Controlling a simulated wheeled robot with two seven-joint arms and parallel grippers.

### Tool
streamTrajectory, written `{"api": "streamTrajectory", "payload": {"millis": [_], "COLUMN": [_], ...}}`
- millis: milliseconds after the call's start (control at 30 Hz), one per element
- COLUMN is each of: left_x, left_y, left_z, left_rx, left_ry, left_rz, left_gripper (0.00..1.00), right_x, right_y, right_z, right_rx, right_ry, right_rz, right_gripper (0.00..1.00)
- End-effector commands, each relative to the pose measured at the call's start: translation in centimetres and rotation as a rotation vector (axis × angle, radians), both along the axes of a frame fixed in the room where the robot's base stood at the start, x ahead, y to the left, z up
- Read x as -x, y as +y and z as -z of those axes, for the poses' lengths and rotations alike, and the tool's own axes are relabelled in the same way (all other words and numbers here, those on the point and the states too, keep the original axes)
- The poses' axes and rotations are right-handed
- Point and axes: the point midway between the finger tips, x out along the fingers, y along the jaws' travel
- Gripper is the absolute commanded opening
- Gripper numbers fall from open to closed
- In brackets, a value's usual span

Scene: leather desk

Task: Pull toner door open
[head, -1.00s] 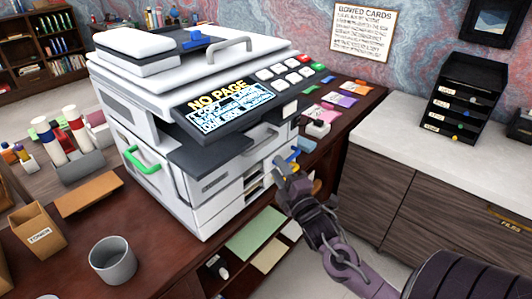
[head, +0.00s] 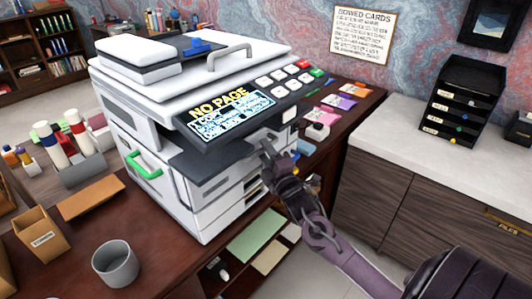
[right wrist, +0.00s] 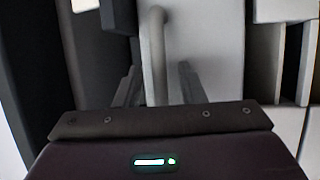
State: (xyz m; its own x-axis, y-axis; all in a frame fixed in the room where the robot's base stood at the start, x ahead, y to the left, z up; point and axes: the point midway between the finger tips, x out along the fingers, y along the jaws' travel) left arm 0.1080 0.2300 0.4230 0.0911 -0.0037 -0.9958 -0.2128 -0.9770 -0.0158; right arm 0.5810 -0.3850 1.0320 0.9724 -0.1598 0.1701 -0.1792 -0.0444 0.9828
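The white printer (head: 215,200) stands on the brown desk. Its front has a light grey bar handle, which shows in the right wrist view (right wrist: 158,55) beside a pale front panel (right wrist: 205,45). No toner label shows on that panel, and the panel appears closed. My right gripper (head: 267,147) is at the upper front of the printer, under the control panel. In the right wrist view, its two fingers (right wrist: 158,82) are apart, with the bar between them; I see no finger closed on it. My left gripper is not in view.
The control panel (head: 232,113) reads "NO PAGE" and overhangs the front. A green handle (head: 146,166) is on the printer's left side. A grey cup (head: 115,265) and an open toner box (head: 40,236) stand at the left. Coloured cards (head: 338,101) lie right of the printer.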

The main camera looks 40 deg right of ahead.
Motion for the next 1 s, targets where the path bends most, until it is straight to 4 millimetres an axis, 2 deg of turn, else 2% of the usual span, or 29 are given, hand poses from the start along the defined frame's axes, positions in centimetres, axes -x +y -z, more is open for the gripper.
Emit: {"api": "streamTrajectory", "payload": {"millis": [33, 200, 300, 667, 867, 1000], "left_x": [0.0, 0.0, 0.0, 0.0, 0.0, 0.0], "left_y": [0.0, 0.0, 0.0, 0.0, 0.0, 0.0], "left_z": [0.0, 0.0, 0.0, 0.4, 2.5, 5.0], "left_rx": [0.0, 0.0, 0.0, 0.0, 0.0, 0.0], "left_ry": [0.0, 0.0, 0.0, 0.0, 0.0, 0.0], "left_rz": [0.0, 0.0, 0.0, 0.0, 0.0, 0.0], "left_gripper": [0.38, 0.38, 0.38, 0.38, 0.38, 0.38], "right_x": [0.0, 0.0, 0.0, 0.1, 0.7, 1.4], "right_y": [0.0, 0.0, 0.0, 0.0, -0.2, -0.3], "right_z": [0.0, 0.0, 0.0, 0.3, 1.2, 2.2], "right_rx": [0.0, 0.0, 0.0, -0.003, -0.019, -0.04], "right_ry": [0.0, 0.0, 0.0, -0.01, -0.072, -0.157], "right_rz": [0.0, 0.0, 0.0, 0.0, 0.001, 0.002], "right_gripper": [0.32, 0.1, 0.0, 0.0, 0.0, 0.0]}}
